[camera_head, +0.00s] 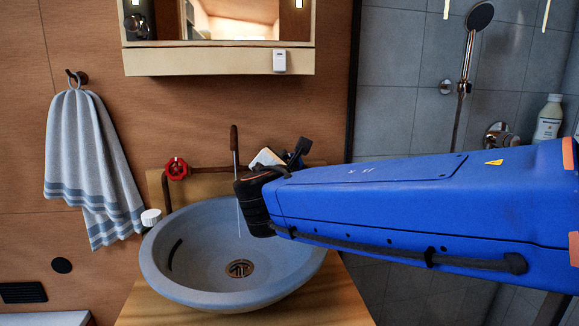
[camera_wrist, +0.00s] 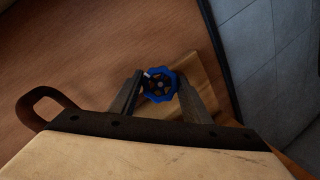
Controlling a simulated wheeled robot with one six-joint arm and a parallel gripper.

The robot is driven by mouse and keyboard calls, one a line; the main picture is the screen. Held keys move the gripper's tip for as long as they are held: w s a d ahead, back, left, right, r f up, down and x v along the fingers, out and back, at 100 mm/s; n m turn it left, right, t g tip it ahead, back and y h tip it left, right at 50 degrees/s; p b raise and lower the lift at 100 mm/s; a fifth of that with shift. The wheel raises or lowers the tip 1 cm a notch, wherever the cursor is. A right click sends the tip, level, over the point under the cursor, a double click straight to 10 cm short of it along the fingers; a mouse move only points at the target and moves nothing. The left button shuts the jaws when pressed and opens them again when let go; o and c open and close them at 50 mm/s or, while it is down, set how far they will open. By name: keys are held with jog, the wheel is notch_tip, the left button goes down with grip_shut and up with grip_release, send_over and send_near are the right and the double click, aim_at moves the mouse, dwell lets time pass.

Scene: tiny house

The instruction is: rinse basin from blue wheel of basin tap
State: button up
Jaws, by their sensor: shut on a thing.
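In the wrist view, the blue wheel (camera_wrist: 160,86) of the tap sits between the two fingers of my gripper (camera_wrist: 161,81), which is shut on its rim. In the head view, my blue arm reaches in from the right and hides the blue wheel and most of my gripper. The round grey basin (camera_head: 165,262) stands on a wooden counter. The brown tap spout (camera_head: 234,142) rises behind it. A thin pale line, looking like a water stream, drops from under the spout into the basin. The red wheel (camera_head: 177,168) is on the pipe at the left.
A white cap-like item (camera_head: 151,217) is by the basin's left rim. A striped towel (camera_head: 88,155) hangs at the left. A mirror cabinet (camera_head: 218,60) is above. A tiled shower with a shower head (camera_head: 480,15) and white bottle (camera_head: 549,118) lies right.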

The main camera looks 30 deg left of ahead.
jog(key=shift+s+a+r+m+g+h, duration=0.15)
jog(key=shift+m+h, duration=0.25)
jog(key=shift+m, duration=0.6)
jog(key=shift+w+a+f+m+g+h, duration=0.15)
jog(key=shift+m+h, duration=0.25)
jog(key=shift+m, duration=0.6)
jog(key=shift+s+d+r, duration=0.1)
jog(key=shift+s+r, duration=0.05)
jog(key=o, duration=1)
jog(key=shift+o, duration=0.2)
jog(key=v, duration=1.7)
jog(key=shift+s+r, duration=0.2)
jog(key=shift+s, duration=0.1)
